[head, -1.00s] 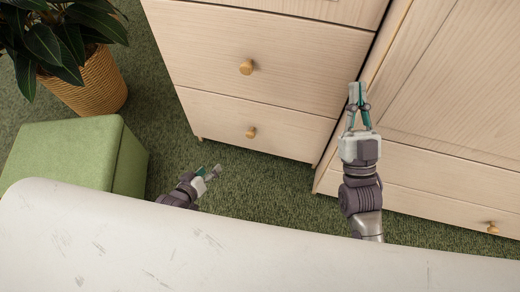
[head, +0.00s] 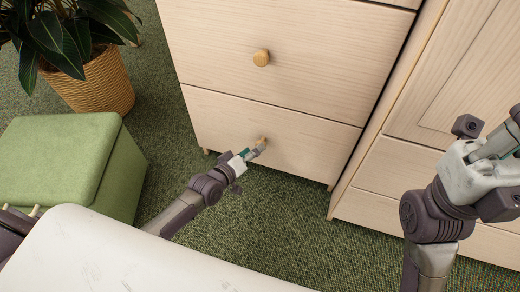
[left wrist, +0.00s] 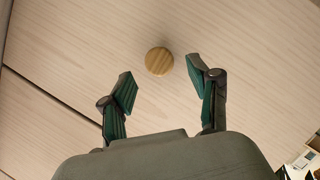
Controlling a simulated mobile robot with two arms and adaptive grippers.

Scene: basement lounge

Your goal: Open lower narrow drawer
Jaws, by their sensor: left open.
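The lower narrow drawer (head: 290,130) is the bottom pale wood front of the narrow chest. It sits flush, with no visible gap showing it pulled out. Its small round wooden knob (left wrist: 159,61) shows in the left wrist view, just ahead of and between my fingertips. My left gripper (head: 261,147) is at this knob in the head view and partly covers it. In the left wrist view my left gripper (left wrist: 160,68) is open, with a finger on either side and clear space to the knob. My right gripper (head: 506,140) is at the right edge, its fingertips cut off.
The drawer above has a bigger-looking knob (head: 261,58). A wider cabinet (head: 400,165) stands right of the chest. A green ottoman (head: 65,150) and a potted plant (head: 95,85) are at left. Green carpet (head: 270,220) lies free before the chest.

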